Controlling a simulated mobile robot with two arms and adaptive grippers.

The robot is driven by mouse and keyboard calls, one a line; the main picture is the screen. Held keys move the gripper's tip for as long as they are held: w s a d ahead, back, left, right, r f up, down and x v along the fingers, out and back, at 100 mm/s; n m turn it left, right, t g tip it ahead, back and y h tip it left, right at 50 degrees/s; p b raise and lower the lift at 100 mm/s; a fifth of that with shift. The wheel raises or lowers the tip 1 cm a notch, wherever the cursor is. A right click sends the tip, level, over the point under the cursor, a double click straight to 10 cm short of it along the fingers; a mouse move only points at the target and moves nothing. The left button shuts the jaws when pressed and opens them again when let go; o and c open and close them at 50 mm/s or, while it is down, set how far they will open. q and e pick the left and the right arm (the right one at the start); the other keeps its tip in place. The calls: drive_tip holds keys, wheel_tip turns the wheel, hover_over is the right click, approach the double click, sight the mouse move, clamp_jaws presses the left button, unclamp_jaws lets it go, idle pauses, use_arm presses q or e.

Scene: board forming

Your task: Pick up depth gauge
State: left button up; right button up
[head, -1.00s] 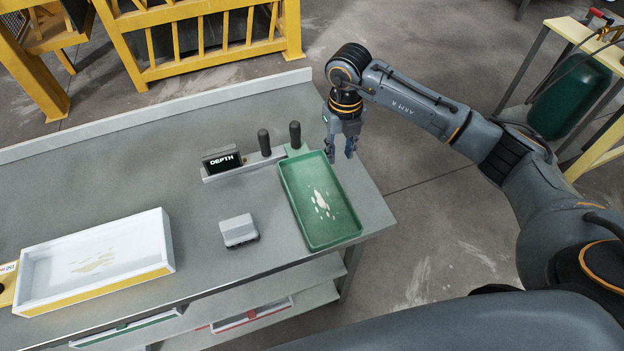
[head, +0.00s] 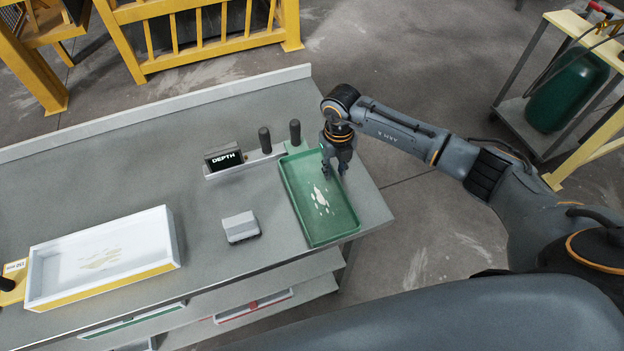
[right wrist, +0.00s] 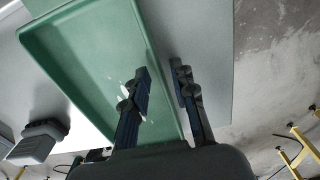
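A small display marked "DEPTH" (head: 223,158) stands on a grey base at the back of the bench, left of two upright black handles (head: 265,140). A separate grey block with a dark underside (head: 240,227) lies on the bench left of the green tray; it also shows in the right wrist view (right wrist: 38,142). I cannot tell for certain which of these is the depth gauge. My right gripper (head: 334,172) is above the tray's back right part, right of both. My left gripper is out of view.
The green tray (head: 330,228), with pale marks inside, lies near the bench's right edge. A white and yellow tray (head: 150,272) is at the left. A cart with a green tank (head: 567,92) stands at the right.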

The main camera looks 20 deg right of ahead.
clamp_jaws()
drive_tip(key=shift+w+r, duration=0.1)
